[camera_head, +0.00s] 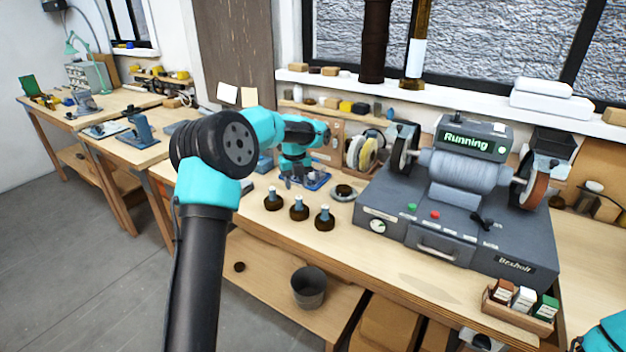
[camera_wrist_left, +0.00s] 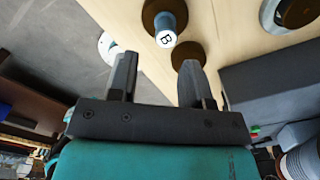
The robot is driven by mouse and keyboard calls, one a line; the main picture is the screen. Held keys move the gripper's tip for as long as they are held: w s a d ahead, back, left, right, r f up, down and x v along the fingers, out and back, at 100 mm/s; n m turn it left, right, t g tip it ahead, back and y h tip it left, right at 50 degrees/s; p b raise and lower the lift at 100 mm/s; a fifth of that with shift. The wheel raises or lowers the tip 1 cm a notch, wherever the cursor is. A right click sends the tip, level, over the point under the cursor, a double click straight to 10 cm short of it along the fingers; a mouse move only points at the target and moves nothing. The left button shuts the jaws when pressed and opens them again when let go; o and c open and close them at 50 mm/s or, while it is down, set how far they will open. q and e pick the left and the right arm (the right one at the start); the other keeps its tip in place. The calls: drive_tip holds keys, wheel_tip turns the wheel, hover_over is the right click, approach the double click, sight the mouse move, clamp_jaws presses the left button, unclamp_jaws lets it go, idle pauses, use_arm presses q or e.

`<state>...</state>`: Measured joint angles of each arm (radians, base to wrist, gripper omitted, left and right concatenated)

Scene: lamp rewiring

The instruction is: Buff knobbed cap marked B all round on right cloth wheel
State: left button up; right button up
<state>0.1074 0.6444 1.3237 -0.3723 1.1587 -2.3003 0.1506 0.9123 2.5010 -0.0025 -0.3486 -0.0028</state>
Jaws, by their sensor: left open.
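The cap marked B (camera_wrist_left: 166,40) shows in the left wrist view, with a white lettered top, blue-grey stem and dark round base. It stands on the bench beyond my left fingertips, untouched. In the head view, three similar pieces (camera_head: 273,200) (camera_head: 298,209) (camera_head: 324,219) stand in a row; their letters are unreadable there. My left gripper (camera_head: 287,182) is open and empty, just behind this row; its fingers also show in the left wrist view (camera_wrist_left: 160,70). The right wheel (camera_head: 531,187) is brownish, on the machine's right end. My right gripper is out of view.
The grey machine (camera_head: 455,225) reads "Running" and fills the right bench. A round dish (camera_head: 343,191) lies between the row and the machine. A wooden box of coloured blocks (camera_head: 518,308) sits at the front right. A bucket (camera_head: 309,287) stands on the lower shelf.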

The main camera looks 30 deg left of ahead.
sight(299, 198)
use_arm(q)
drive_tip(key=shift+w+d+r+m, duration=0.3)
drive_tip(key=shift+d+r, duration=0.05)
drive_tip(key=shift+f, duration=0.1)
drive_tip(key=shift+f, duration=3.95)
drive_tip(key=shift+c, duration=0.3)
drive_tip(key=c, duration=0.8)
drive_tip(key=shift+r, duration=3)
clamp_jaws()
